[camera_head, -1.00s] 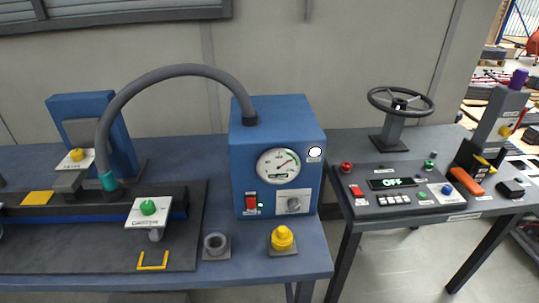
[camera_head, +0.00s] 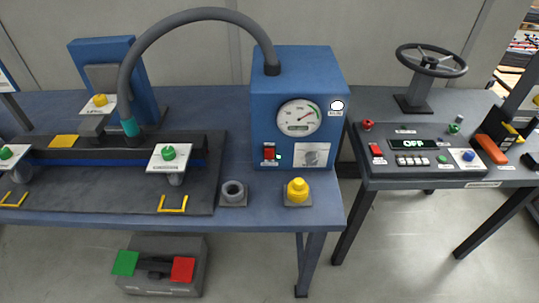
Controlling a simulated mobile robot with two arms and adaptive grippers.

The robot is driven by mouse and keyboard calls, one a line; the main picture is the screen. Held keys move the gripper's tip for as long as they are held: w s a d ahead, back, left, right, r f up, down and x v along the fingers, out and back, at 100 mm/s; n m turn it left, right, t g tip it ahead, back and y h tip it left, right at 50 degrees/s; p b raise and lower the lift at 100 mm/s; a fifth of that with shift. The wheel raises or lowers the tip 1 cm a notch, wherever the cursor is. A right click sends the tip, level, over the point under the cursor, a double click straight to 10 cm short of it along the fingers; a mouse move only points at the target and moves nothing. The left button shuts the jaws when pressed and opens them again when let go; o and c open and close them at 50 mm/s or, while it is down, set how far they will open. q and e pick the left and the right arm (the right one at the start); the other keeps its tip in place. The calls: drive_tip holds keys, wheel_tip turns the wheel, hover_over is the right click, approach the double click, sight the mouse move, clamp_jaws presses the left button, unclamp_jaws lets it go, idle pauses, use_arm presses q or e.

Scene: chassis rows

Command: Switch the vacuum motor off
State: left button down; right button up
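A blue vacuum motor box (camera_head: 262,110) stands on the blue bench. A red switch (camera_head: 269,153) is on its lower front, with a small green light (camera_head: 279,157) lit beside it. A round gauge (camera_head: 299,117) on the front has its needle toward the upper right. A square silver knob plate (camera_head: 312,154) is right of the switch. A grey hose (camera_head: 200,14) arches from the box top to a teal fitting (camera_head: 129,127) on the left fixture. Neither gripper is in view.
A panel reading OFF (camera_head: 414,144) and a handwheel (camera_head: 431,60) are on the right table. A pedal box with green and red pedals (camera_head: 165,278) lies on the floor.

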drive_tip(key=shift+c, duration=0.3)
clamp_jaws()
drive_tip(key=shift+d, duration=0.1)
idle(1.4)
